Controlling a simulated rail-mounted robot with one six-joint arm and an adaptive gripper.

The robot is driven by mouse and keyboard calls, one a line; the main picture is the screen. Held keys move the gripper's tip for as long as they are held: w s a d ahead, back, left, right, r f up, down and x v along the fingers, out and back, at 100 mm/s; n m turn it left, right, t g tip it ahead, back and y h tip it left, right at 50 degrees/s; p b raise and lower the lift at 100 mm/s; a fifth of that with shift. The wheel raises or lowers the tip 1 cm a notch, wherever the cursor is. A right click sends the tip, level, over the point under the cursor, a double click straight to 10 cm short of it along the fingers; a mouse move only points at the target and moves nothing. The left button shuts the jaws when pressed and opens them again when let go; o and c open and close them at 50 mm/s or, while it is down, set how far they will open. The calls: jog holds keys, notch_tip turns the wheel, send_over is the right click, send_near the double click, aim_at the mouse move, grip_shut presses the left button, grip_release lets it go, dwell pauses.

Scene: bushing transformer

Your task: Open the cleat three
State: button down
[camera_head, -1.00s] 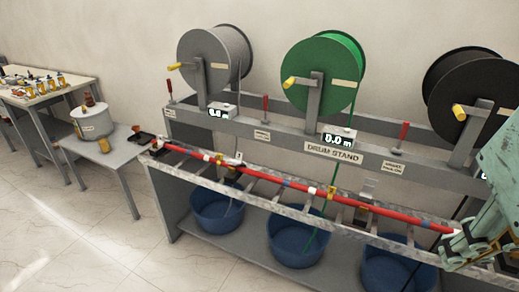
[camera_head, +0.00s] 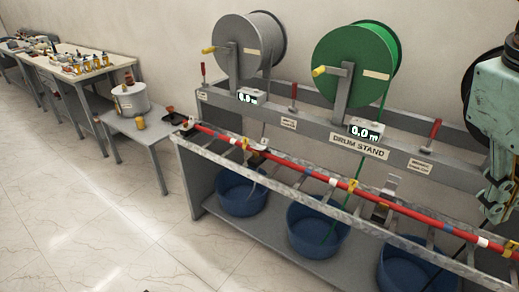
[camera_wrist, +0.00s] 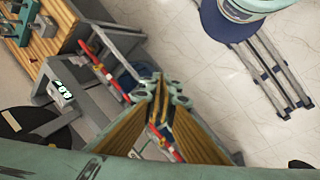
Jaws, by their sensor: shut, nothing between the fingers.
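A long red cable (camera_head: 300,170) lies along a metal ladder rack (camera_head: 215,163). Yellow cleats sit along it: one toward the left (camera_head: 245,143), one in the middle (camera_head: 352,185) and one near the right edge (camera_head: 509,250). Nothing shows which is cleat three, and their latches are too small to read. My gripper (camera_head: 492,212) hangs above the cable at the right edge, apart from it. In the wrist view my gripper (camera_wrist: 162,82) is shut and empty, with the red cable (camera_wrist: 103,68) beyond it.
Behind the rack stands the drum stand (camera_head: 318,138) with a grey drum (camera_head: 245,45) and a green drum (camera_head: 358,60). Red-handled levers (camera_head: 293,92) rise between them. Blue tubs (camera_head: 318,228) sit below. A side table (camera_head: 140,130) is left; the floor in front is clear.

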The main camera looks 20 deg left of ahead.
jog(key=w+a+f+n+h, duration=0.2)
jog(key=w+n+h, duration=0.15)
jog(key=w, duration=0.85)
jog(key=w+a+f+n+h, duration=0.2)
jog(key=w+n+h, duration=0.15)
jog(key=w, duration=0.85)
jog(key=w+a+f+n+t+h+b, duration=0.1)
jog(key=w+a+f+n+t, duration=0.15)
jog(key=w+a+f, duration=0.45)
jog(key=w+a+f+n+t+h, duration=0.1)
jog(key=w+a+f+n+t, duration=0.2)
jog(key=w+a, duration=0.75)
jog(key=w+a+f+n+t+b, duration=0.1)
jog(key=w+a+f+n+t, duration=0.25)
jog(key=a+f, duration=0.6)
jog(key=w+a+f+n+t, duration=0.3)
jog(key=a+f+n, duration=0.25)
jog(key=a, duration=0.75)
jog(key=s+a+f+n+t+y, duration=0.3)
jog(key=a+f, duration=0.6)
jog(key=a, duration=0.1)
jog(key=s+a+f+n+t+y, duration=0.3)
jog(key=a+f, duration=0.6)
jog(key=a, duration=0.1)
jog(key=shift+a+f+n+y, duration=0.3)
jog(key=shift+f+n, duration=0.05)
jog(key=shift+w, duration=0.1)
